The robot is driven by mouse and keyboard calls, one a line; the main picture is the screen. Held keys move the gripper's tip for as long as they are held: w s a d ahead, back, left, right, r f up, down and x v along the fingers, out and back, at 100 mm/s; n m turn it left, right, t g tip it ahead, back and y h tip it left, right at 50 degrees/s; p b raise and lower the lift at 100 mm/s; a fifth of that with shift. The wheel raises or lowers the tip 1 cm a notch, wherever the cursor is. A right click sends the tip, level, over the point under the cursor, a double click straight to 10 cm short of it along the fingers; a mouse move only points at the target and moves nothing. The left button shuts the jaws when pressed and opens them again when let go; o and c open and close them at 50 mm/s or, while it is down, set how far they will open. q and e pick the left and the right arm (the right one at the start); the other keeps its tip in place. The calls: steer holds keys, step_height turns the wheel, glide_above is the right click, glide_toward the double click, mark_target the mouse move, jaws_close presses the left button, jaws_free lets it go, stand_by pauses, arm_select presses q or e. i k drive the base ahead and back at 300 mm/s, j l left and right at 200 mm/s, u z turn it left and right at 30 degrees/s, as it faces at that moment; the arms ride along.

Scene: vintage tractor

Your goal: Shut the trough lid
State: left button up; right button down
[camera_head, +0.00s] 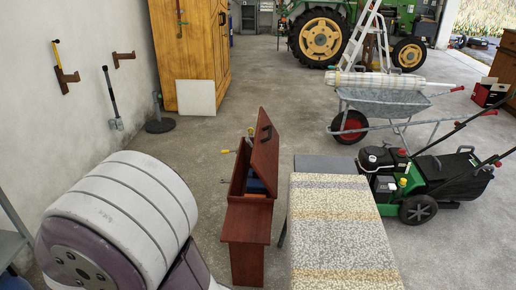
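The trough is a narrow red-brown wooden box (249,245) in the middle of the view. Its lid (264,155) is open and stands steeply tilted up along the right side, with a dark handle near its top. Something blue shows inside the opening; I cannot tell what it is. Neither of my grippers is in view. A large white and purple rounded link at the lower left looks like part of my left arm, and it is close to the left of the trough.
A table with a patterned cloth (336,235) stands just right of the trough. A green lawn mower (405,185) and a wheelbarrow (385,101) are farther right. A wooden cabinet (207,50) stands by the left wall. Floor behind the trough is mostly clear.

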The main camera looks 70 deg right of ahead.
mark_target(266, 153)
steer(key=i+l+z, duration=0.1)
steer(key=i+z, duration=0.5)
steer(key=z, duration=0.2)
steer(key=i+z, duration=0.4)
steer(key=i+j+z, duration=0.15)
steer(key=z, duration=0.25)
